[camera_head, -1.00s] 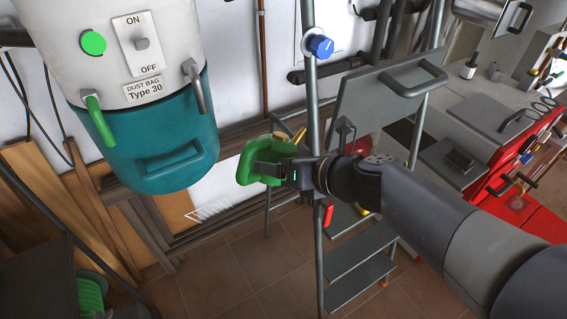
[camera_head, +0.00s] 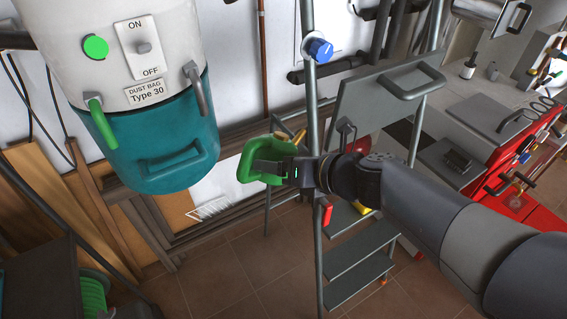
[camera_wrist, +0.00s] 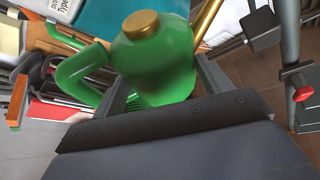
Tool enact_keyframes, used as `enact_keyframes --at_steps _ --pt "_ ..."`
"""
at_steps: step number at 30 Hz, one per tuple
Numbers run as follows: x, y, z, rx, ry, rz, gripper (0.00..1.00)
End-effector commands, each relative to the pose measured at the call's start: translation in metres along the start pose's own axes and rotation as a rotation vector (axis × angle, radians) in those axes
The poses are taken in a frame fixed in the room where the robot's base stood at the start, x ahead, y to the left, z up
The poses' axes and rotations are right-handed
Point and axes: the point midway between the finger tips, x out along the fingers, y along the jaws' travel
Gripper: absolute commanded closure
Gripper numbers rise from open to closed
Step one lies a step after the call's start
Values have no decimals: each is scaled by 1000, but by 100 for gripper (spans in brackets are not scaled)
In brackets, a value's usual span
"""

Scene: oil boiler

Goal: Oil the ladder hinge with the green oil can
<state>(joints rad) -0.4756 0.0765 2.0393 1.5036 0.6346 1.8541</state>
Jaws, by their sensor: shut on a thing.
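My gripper (camera_head: 268,170) is shut on the green oil can (camera_head: 246,166), left of the ladder in the head view. In the wrist view the oil can (camera_wrist: 155,62) is upright in the picture between the fingers, with a brass cap on top and a brass spout running up to the right. The grey step ladder (camera_head: 360,262) stands behind my arm. Red parts show on it, one low on its near rail (camera_head: 327,211) and one in the wrist view (camera_wrist: 302,93). I cannot tell which part is the hinge. The spout tip is out of the wrist view.
A white and teal dust collector (camera_head: 165,150) hangs at the left, with a green handle and a grey handle. A blue knob (camera_head: 320,50) sits by the ladder's upright. A red workbench (camera_head: 500,185) stands at the right.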

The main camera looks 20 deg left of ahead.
Motion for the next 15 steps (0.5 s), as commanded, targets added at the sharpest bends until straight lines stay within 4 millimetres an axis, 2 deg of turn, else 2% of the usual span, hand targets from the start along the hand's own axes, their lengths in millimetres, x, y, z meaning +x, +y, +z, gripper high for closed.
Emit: enact_keyframes --at_steps 15 --pt "-4 4 7 52 14 22 58"
